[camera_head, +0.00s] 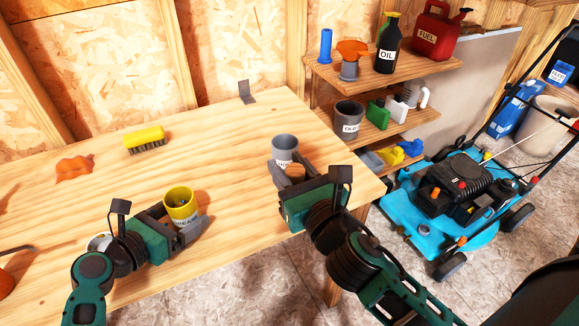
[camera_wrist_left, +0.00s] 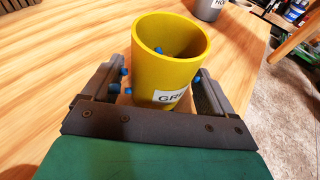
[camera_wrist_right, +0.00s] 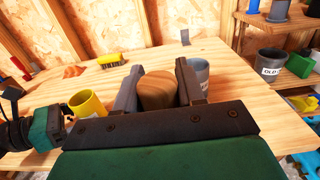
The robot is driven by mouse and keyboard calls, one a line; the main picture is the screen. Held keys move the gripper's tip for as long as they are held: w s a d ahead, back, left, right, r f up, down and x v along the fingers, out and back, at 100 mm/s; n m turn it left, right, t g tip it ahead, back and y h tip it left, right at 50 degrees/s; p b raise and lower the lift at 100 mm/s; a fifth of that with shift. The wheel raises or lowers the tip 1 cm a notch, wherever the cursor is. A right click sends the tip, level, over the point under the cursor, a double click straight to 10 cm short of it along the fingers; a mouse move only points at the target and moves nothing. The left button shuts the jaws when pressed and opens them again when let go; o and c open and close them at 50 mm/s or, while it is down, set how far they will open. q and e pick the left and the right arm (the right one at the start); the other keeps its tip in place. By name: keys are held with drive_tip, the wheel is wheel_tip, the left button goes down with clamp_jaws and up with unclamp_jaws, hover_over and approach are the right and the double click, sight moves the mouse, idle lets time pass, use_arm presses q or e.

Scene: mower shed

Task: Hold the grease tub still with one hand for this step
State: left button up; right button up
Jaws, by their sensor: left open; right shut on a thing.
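The yellow grease tub (camera_head: 181,205) stands upright on the workbench, with a white label partly reading "GREASE". My left gripper (camera_head: 174,228) is open, with one finger on each side of the tub. In the left wrist view the tub (camera_wrist_left: 166,65) rises between the fingers; a gap shows on the left side, and contact on the right cannot be told. A small blue thing (camera_wrist_left: 159,51) shows inside it. My right gripper (camera_wrist_right: 158,80) is shut on a brown wooden piece (camera_wrist_right: 157,93), near a grey pot (camera_head: 285,147) with a partly hidden label.
A yellow brush (camera_head: 145,138) and an orange-brown leaf-shaped piece (camera_head: 74,168) lie on the workbench (camera_head: 225,135). A grey bracket (camera_head: 246,92) is at its back edge. The bench middle is clear.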

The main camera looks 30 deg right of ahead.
use_arm(q)
drive_tip(key=c, duration=1)
drive_tip(key=shift+c, duration=0.2)
idle(0.6)
use_arm(e)
drive_tip(key=w+a+r, duration=0.6)
drive_tip(key=a, duration=0.4)
drive_tip(key=w+a+r, duration=0.6)
drive_tip(key=a, duration=0.3)
wheel_tip(320, 180, down, 12)
drive_tip(key=shift+f, duration=0.25)
idle(0.4)
